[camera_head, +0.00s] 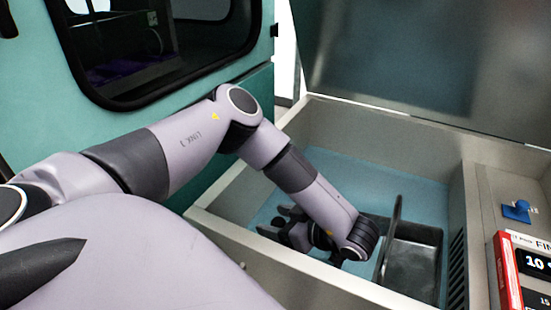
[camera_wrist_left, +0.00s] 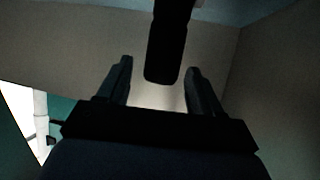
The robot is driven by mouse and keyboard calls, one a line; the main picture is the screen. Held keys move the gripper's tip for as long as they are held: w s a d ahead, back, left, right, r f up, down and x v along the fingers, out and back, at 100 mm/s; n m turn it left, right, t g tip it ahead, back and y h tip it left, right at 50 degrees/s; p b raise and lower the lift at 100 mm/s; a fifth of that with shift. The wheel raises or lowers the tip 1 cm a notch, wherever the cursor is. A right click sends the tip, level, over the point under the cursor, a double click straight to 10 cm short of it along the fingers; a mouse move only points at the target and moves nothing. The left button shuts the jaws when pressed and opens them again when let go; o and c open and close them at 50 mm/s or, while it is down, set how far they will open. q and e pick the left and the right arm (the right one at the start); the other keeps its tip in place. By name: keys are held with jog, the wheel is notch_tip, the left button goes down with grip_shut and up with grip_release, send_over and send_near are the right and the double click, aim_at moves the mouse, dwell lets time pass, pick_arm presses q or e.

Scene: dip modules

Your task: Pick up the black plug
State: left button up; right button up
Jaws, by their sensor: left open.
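My left gripper (camera_head: 274,221) is open, low inside the grey-walled bin, left of the black basin. In the left wrist view its two dark fingers (camera_wrist_left: 158,68) stand apart. A dark bar with a rounded end (camera_wrist_left: 168,45) reaches down from the top edge between them, with a gap on each side. It may be the black plug, but the view is too dark to be sure. In the head view I cannot make out the plug for certain; my gripper and wrist cover part of the bin floor. My right gripper is not in view.
The black basin (camera_head: 415,262) is set in the blue bin floor, with a thin dark upright plate (camera_head: 390,238) at its left side. The bin's front rim (camera_head: 285,262) runs below my left arm. A blue knob (camera_head: 517,210) and a red-edged box (camera_head: 506,272) are at right.

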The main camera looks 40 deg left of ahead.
pick_arm(q)
jog(key=shift+s+f, duration=0.15)
jog(key=shift+f, duration=0.3)
grip_shut()
jog(key=shift+r, duration=0.15)
jog(key=shift+w+r, duration=0.2)
jog(key=shift+r, duration=0.35)
notch_tip(320, 180, up, 19)
jog(key=p, duration=0.2)
